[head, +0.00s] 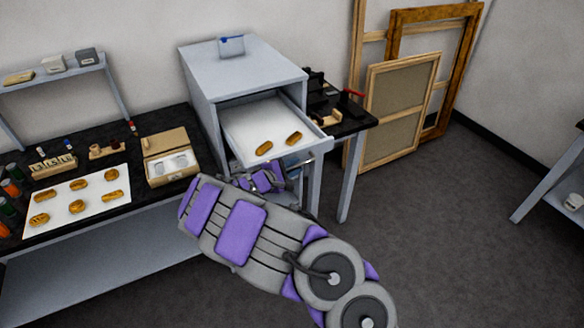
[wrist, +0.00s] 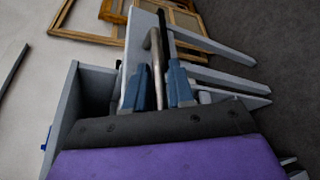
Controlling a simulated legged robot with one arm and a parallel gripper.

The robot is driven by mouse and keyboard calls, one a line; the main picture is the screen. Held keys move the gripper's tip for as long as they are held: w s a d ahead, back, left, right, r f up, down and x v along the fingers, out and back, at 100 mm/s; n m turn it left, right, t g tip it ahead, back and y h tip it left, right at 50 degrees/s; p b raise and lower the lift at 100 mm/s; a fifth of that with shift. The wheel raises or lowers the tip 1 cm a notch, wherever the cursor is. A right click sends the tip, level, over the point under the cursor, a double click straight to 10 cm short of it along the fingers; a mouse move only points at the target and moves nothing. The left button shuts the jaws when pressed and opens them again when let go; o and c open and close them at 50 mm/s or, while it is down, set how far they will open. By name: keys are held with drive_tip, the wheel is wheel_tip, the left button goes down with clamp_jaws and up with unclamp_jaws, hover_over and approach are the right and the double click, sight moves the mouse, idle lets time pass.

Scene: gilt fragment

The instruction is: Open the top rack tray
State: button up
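My gripper is largely hidden behind my purple and grey arm below the tray front in the head view. In the wrist view my gripper (wrist: 160,92) has its two blue fingers close on either side of the metal handle bar (wrist: 154,58), and looks shut on it. The tray front (wrist: 137,52) shows beside the bar.
A white sheet with several golden fragments (head: 79,206) lies on the bench at left, beside an open wooden box (head: 170,160). Dark equipment (head: 325,98) stands right of the rack. Wooden frames (head: 402,110) lean on the wall.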

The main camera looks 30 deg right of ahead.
drive_tip(key=shift+a, duration=0.1)
drive_tip(key=p+v, duration=0.3)
drive_tip(key=v, duration=1.4)
drive_tip(key=s+d+r+m+g+y, duration=0.2)
drive_tip(key=s+d+r+m+g, duration=0.25)
drive_tip(key=s+d+r, duration=0.35)
drive_tip(key=s+d+r+m+g+y, duration=0.2)
drive_tip(key=s+d+r+m+g, duration=0.25)
drive_tip(key=s, duration=0.65)
drive_tip(key=s+a+m+y, duration=0.1)
drive_tip(key=s+a+y, duration=0.4)
drive_tip(key=s, duration=0.5)
drive_tip(key=s+a+t+y, duration=0.1)
drive_tip(key=s+a+y, duration=0.4)
drive_tip(key=s+a, duration=0.5)
drive_tip(key=shift+s+r+m+t+y, duration=0.15)
drive_tip(key=shift+s+m+t+y, duration=0.15)
drive_tip(key=shift+m, duration=0.1)
